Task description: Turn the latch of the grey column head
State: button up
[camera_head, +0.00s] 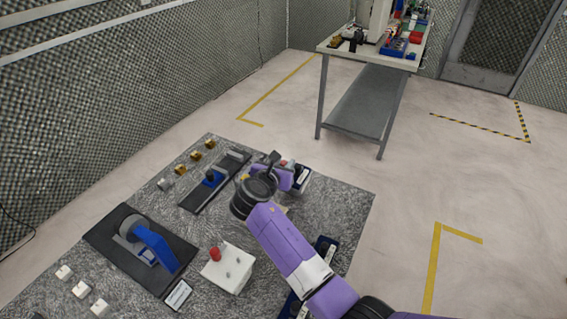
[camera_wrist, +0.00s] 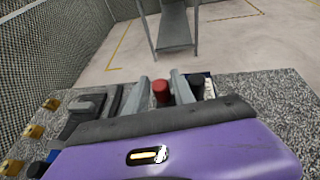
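My gripper (camera_wrist: 160,88) reaches over the far part of the speckled bench top. In the wrist view its two grey fingers stand apart, one on each side of a red cap (camera_wrist: 161,93), with a gap showing beside it. The red cap also shows in the head view (camera_head: 283,162), partly hidden by my purple wrist. A small dark and white unit (camera_head: 303,178) stands beside it. I cannot tell for sure which thing is the grey column head; its latch is not clearly visible.
On the bench (camera_head: 340,205) are a black plate with a blue lever (camera_head: 155,248), a white box with a red button (camera_head: 230,268), a dark rail fixture (camera_head: 213,182) and several small brass parts. A loaded table (camera_head: 340,50) stands beyond. Open floor lies right.

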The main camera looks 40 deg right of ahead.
jog(key=shift+c, duration=0.4)
grip_shut()
jog(key=shift+g, duration=0.3)
jog(key=shift+w+a+m+g+h, duration=0.15)
jog(key=shift+m+g+h, duration=0.25)
jog(key=shift+m+g, duration=0.5)
jog(key=shift+f+m+g+h+b, duration=0.1)
jog(key=shift+m+g+h+b, duration=0.2)
jog(key=shift+m+g+b, duration=0.65)
jog(key=shift+m+g, duration=0.65)
